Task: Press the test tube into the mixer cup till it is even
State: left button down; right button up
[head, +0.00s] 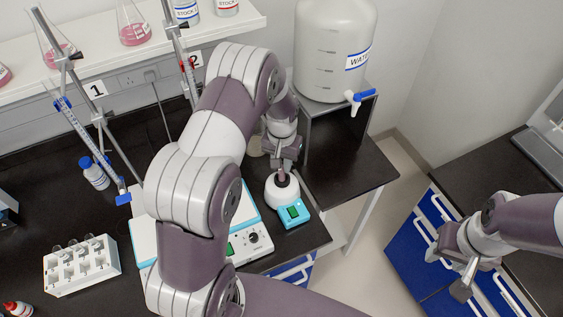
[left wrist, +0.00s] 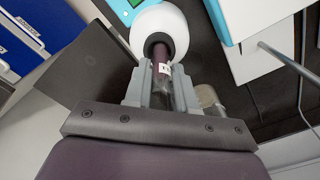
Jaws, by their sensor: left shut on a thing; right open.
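The mixer (head: 283,203) is a white, rounded body with a turquoise front and a green display, standing near the bench's right corner. Its dark cup (left wrist: 157,42) is on top. My left gripper (head: 286,163) is above the mixer, shut on the test tube (left wrist: 161,66), which holds dark purple liquid and has a small white label. In the left wrist view the tube's far end is at the cup opening; how deep it sits I cannot tell. The left gripper's fingers (left wrist: 160,92) flank the tube. My right gripper (head: 466,275) is open and empty at the right, away from the mixer.
A hot plate stirrer (head: 252,243) stands just left of the mixer. A white tube rack (head: 82,266) is at the left. A large water tank (head: 334,60) stands on a dark stand behind the mixer. Burette stands (head: 103,135) are at the back left.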

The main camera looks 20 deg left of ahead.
pick_arm(q)
notch_tip(320, 180, up, 7)
jog(key=p, duration=0.5)
jog(key=shift+r+p, duration=0.1)
jog(key=shift+p, duration=0.2)
